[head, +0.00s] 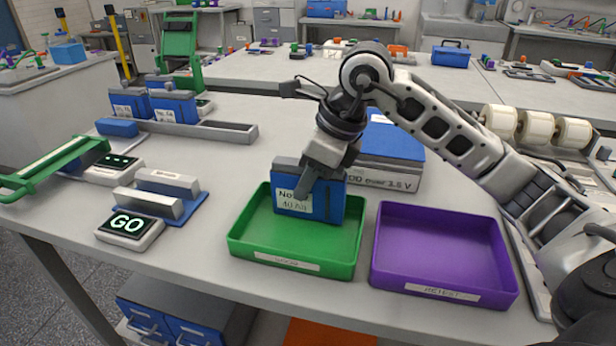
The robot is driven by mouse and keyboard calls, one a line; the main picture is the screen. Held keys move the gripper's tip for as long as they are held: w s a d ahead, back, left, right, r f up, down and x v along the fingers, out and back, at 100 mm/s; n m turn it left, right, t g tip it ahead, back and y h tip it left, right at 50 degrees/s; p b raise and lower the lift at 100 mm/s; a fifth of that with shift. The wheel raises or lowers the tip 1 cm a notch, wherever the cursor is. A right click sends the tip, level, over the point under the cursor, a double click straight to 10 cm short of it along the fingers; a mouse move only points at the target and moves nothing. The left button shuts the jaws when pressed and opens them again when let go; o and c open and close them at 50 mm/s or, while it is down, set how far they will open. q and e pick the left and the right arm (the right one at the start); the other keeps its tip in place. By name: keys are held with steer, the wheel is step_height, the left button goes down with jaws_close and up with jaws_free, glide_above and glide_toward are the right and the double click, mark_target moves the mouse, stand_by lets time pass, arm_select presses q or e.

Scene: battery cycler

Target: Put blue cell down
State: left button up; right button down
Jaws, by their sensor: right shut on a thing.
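My right gripper (310,182) is shut on a blue cell (325,203) with a white label. The cell is upright, over or in the green tray (345,270), towards its back. I cannot tell whether the cell's bottom touches the tray floor. The gripper's fingers cover part of the cell's top and front. The green tray holds nothing else that I can see. A purple tray (445,245) stands to its right and is empty. My left gripper is not in view.
A small display reading GO (130,227) and a cradle with grey blocks (160,200) lie left of the green tray. More blue cells (173,107) stand at the back left. A blue box (395,140) stands behind the trays. White rolls (535,127) stand at the right.

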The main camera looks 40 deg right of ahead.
steer(key=c, duration=1.2)
jaws_free()
steer(key=shift+f, duration=0.1)
steer(key=shift+o, duration=0.2)
steer(key=shift+r, duration=0.3)
steer(key=p+v, duration=0.1)
steer(key=v, duration=1)
steer(key=shift+s+d+r, duration=0.1)
steer(key=shift+r, duration=0.2)
